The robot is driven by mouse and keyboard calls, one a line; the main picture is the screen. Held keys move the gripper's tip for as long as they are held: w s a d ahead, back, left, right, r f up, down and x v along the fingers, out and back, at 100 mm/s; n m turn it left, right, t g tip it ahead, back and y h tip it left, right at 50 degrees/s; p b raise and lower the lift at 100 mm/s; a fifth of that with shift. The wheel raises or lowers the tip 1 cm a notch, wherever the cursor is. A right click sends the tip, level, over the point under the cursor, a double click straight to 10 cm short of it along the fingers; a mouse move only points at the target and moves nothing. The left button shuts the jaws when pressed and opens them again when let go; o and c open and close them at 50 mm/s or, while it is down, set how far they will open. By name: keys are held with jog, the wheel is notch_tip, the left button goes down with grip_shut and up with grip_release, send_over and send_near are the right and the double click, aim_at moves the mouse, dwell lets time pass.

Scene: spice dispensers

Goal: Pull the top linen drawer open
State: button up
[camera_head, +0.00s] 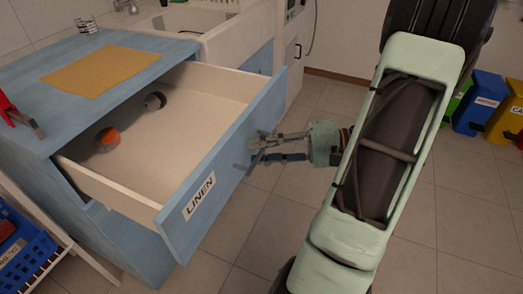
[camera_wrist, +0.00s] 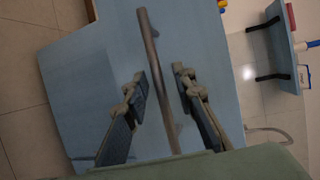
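The top linen drawer (camera_head: 225,160) is blue with a white "LINEN" label (camera_head: 199,197). It stands pulled well out of the blue cabinet, its pale inside showing. A grey and an orange rounded item (camera_head: 107,139) lie inside towards the back. My gripper (camera_head: 256,149) is at the drawer's front, by its handle. In the wrist view the grey bar handle (camera_wrist: 150,38) runs between my two fingers. The fingers are apart, with a visible gap on each side of the bar, so the gripper looks open around it.
A yellow cloth (camera_head: 100,71) lies on the cabinet top, near a red-handled tool (camera_head: 18,118). A blue basket (camera_head: 25,245) stands at lower left. Coloured bins (camera_head: 478,103) stand at the right wall. The tiled floor before the drawer is clear beside my arm.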

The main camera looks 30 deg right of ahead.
jog(key=v, duration=1.2)
jog(key=shift+s+r, duration=0.1)
dwell(0.4)
